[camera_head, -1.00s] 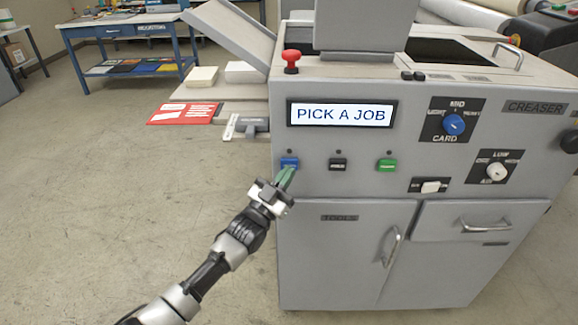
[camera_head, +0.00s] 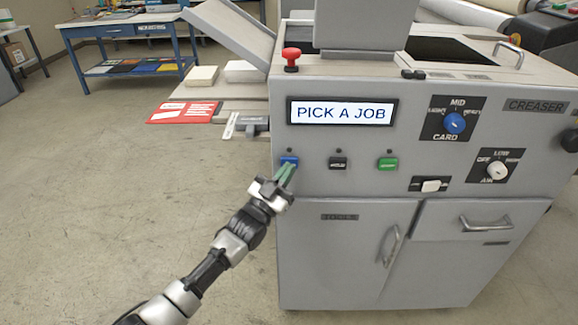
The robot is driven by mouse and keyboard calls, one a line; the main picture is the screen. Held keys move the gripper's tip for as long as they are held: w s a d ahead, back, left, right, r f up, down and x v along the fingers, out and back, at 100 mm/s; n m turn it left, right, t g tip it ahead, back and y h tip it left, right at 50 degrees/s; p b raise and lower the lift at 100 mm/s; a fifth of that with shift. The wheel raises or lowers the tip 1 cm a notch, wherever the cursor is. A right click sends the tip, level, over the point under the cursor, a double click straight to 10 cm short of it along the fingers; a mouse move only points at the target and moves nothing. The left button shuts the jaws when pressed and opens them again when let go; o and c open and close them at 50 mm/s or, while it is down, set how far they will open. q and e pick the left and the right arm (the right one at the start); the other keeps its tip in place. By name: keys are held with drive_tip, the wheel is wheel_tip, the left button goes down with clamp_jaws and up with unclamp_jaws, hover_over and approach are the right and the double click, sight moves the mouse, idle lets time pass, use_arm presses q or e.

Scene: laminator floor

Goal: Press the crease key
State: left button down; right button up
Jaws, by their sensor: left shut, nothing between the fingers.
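The creaser (camera_head: 345,235) is a grey cabinet with a display (camera_head: 342,112) that reads "PICK A JOB". Below the display is a row of three keys: a blue key (camera_head: 289,160), a black key (camera_head: 338,163) and a green key (camera_head: 387,163). Their small labels are too blurred to read. My left gripper (camera_head: 286,172) is shut and empty, its green fingertips at the lower edge of the blue key. I cannot tell whether they touch it or whether it is pushed in. My right gripper is not in view.
A red mushroom button (camera_head: 291,58) stands on the creaser's top left edge. A blue dial (camera_head: 454,123), a white dial (camera_head: 497,171) and a white switch (camera_head: 430,186) are farther right. A side tray (camera_head: 225,91) juts out left. The floor at left is clear.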

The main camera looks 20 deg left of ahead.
use_arm(q)
drive_tip(key=shift+w+a, duration=0.15)
drive_tip(key=shift+w, duration=0.25)
idle(0.6)
drive_tip(key=shift+s, duration=0.1)
drive_tip(key=shift+s+d+p, duration=0.25)
drive_tip(key=shift+s+p, duration=0.05)
drive_tip(key=shift+s, duration=0.35)
drive_tip(key=s+d+p, duration=0.1)
drive_tip(key=s+p, duration=0.2)
drive_tip(key=s, duration=0.2)
drive_tip(key=shift+s+d+p, duration=0.3)
drive_tip(key=shift+s+p, duration=0.1)
